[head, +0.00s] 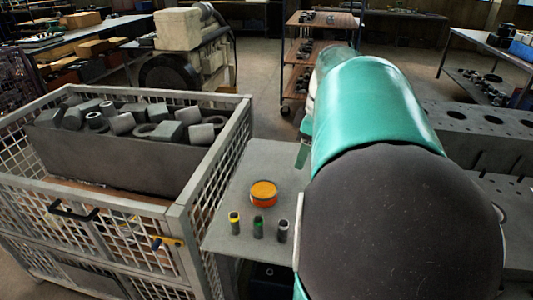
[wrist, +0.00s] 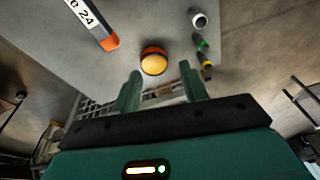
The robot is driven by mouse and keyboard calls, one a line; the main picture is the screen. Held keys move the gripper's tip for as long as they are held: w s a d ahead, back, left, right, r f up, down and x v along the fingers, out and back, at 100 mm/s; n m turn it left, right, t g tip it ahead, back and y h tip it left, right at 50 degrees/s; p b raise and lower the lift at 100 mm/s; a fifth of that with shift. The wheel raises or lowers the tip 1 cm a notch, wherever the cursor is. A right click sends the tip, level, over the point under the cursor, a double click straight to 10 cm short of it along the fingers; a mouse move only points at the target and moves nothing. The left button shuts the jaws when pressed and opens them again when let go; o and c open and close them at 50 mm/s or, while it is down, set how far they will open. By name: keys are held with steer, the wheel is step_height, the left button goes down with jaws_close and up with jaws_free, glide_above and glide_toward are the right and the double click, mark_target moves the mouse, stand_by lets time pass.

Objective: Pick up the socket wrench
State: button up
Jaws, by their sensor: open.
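No socket wrench is plainly recognisable in either view. The tin also shows in the head view (head: 264,193), on a grey table (head: 225,200). My arm hides the table's right part there.
Three small cylinders stand in front of the tin in the head view: yellow-topped (head: 234,223), green-banded (head: 258,227) and grey (head: 283,231). A mesh crate (head: 190,225) with a bin of metal parts stands close left.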

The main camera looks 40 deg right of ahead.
steer(key=s+d, duration=0.2)
steer(key=d, duration=0.2)
steer(key=s+d+r+n+t+y, duration=0.1)
steer(key=s+d, duration=0.1)
steer(key=d, duration=0.2)
steer(key=s+d+r+n, duration=0.1)
steer(key=s+d, duration=0.2)
steer(key=d, duration=0.1)
steer(key=shift+d+t, duration=0.3)
steer(key=shift+d, duration=0.1)
steer(key=x, duration=0.8)
steer(key=shift+w+a+f, duration=0.1)
steer(key=shift+w+f, duration=0.05)
steer(key=x, duration=0.5)
steer(key=shift+w, duration=0.1)
jaws_close()
